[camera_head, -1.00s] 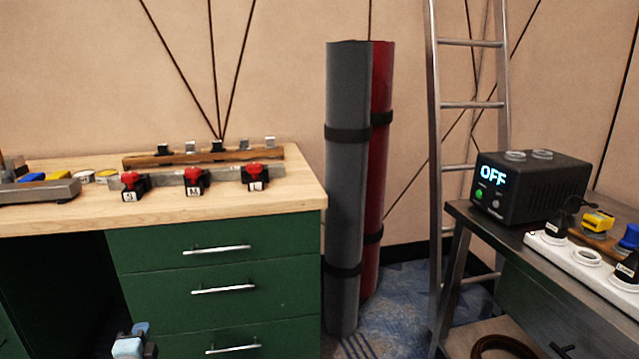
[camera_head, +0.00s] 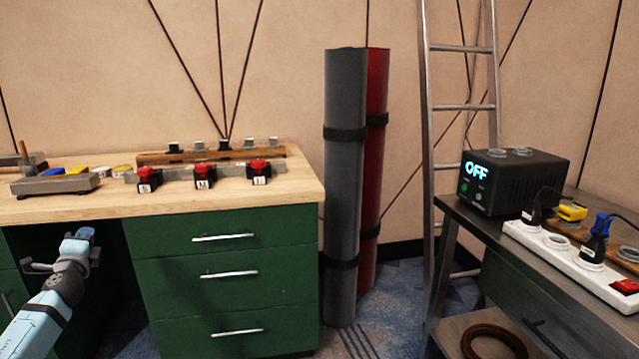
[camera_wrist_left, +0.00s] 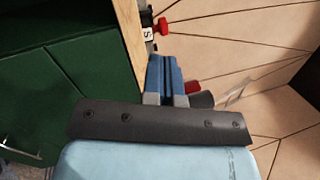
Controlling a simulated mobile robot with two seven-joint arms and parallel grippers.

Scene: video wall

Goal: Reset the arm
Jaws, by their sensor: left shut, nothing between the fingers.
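My left arm comes in from the lower left of the head view. Its gripper (camera_head: 82,236) is in front of the dark opening under the wooden bench top (camera_head: 285,187), below the top's front edge. In the left wrist view the two blue fingers (camera_wrist_left: 164,82) lie side by side, shut with nothing between them. The gripper touches nothing that I can see. My right gripper does not show.
Red-knobbed clamps (camera_head: 203,176) and a metal block (camera_head: 55,184) are on the bench. Green drawers (camera_head: 225,240) stand right of my left gripper. Rolled mats (camera_head: 345,120), a ladder (camera_head: 427,150) and a black box reading OFF (camera_head: 515,180) are farther right.

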